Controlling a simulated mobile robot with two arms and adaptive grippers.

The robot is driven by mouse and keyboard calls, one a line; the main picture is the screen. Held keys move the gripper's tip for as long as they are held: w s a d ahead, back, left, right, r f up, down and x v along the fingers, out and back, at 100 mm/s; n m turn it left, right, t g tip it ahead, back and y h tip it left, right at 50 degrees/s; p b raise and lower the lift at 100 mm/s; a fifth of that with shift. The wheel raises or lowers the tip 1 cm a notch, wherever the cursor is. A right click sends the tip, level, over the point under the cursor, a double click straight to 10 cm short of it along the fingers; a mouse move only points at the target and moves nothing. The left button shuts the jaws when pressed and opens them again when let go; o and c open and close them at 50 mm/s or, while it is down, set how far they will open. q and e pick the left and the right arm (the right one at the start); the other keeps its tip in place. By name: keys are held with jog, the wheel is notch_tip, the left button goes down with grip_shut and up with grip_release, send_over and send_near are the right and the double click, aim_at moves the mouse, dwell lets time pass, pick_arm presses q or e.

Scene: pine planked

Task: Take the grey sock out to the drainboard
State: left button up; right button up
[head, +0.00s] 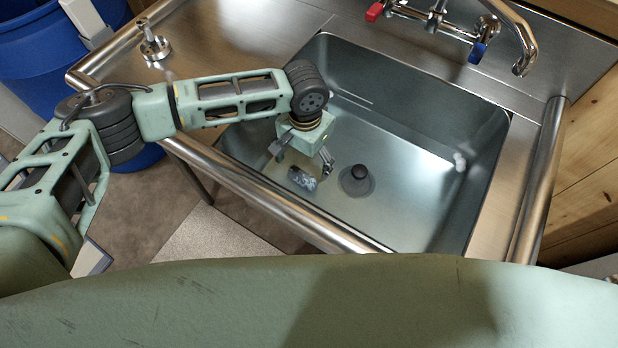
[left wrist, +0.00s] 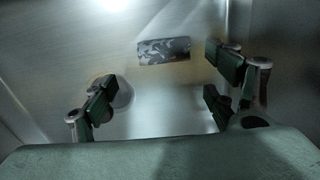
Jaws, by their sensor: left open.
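The grey sock (head: 302,178) lies on the sink floor, a small bundle with a mottled grey pattern. It also shows in the left wrist view (left wrist: 163,51), beyond my fingers and between their two sides. My left gripper (head: 301,160) points down inside the sink, over the sock. In the left wrist view my left gripper (left wrist: 162,92) is open, with nothing between its fingers. The drainboard (head: 220,42) is the flat steel top left of the sink basin (head: 420,125). My right gripper is not in view.
A dark round drain piece (head: 357,180) sits on the sink floor right of the sock. A tap (head: 520,45) with red and blue handles stands behind the basin. A small metal fitting (head: 153,45) stands on the drainboard, otherwise mostly clear. Round steel rails edge the counter.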

aim_at(304, 174)
pick_arm(q)
jog(key=f, duration=0.8)
jog(key=shift+a, duration=0.3)
jog(key=shift+c, duration=0.5)
jog(key=c, duration=1)
jog(key=shift+r, duration=0.1)
